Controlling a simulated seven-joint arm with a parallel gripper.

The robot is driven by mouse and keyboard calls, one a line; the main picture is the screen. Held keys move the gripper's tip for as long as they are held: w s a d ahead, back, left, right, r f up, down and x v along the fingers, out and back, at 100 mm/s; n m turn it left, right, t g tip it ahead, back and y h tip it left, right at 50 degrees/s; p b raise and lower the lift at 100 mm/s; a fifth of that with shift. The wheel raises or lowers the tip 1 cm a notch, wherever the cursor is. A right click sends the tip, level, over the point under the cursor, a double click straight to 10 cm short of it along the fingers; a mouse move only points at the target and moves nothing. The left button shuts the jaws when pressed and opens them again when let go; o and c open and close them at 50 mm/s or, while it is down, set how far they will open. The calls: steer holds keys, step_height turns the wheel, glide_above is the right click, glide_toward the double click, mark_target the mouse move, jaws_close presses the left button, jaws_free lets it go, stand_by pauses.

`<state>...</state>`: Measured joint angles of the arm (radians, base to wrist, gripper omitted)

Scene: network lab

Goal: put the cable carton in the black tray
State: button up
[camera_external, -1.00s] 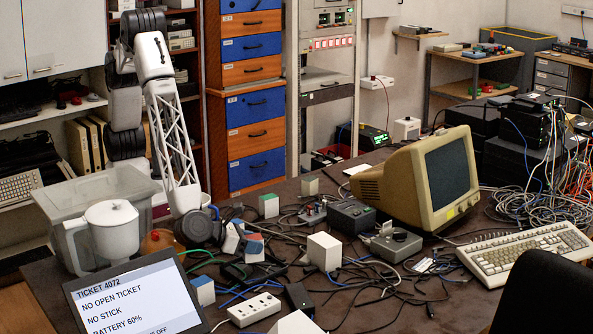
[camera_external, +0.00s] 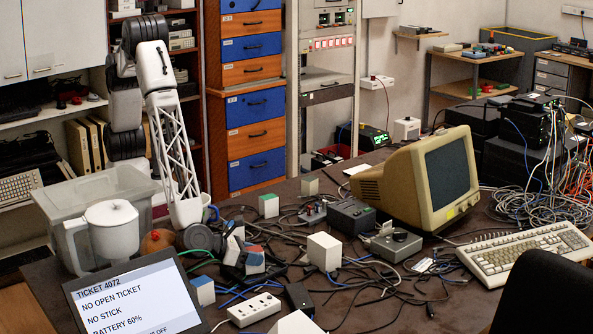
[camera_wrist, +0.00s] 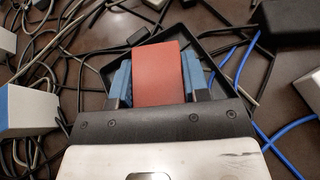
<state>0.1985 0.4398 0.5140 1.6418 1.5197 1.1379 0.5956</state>
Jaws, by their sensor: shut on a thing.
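The cable carton, a small box with a red top (camera_wrist: 162,70), sits between the blue-padded fingers of my gripper (camera_wrist: 157,82) in the wrist view. My gripper is shut on it. In the external view the carton (camera_external: 254,260) shows its red top and lighter side at the end of my arm. The black tray (camera_wrist: 195,34) shows its dark rim around and beyond the carton in the wrist view. It also shows low among cables in the external view (camera_external: 233,273). The carton is over or inside the tray; its underside is hidden, so I cannot tell whether it touches the floor.
A blue-and-white box (camera_external: 203,291), a white box (camera_external: 324,252), a power strip (camera_external: 254,310) and a black adapter (camera_external: 299,298) stand nearby. Loose cables cover the table. A grey bin (camera_external: 85,205), a white jug (camera_external: 112,235) and a ticket screen (camera_external: 135,298) stand at left.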

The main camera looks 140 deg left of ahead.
steer(key=o, duration=1)
steer(key=shift+r, duration=0.1)
steer(key=shift+s+d+r, duration=0.25)
steer(key=shift+d, duration=0.35)
steer(key=shift+v, duration=0.95)
step_height(320, 180, up, 5)
steer(key=shift+a+r, duration=0.1)
steer(key=shift+r, duration=0.85)
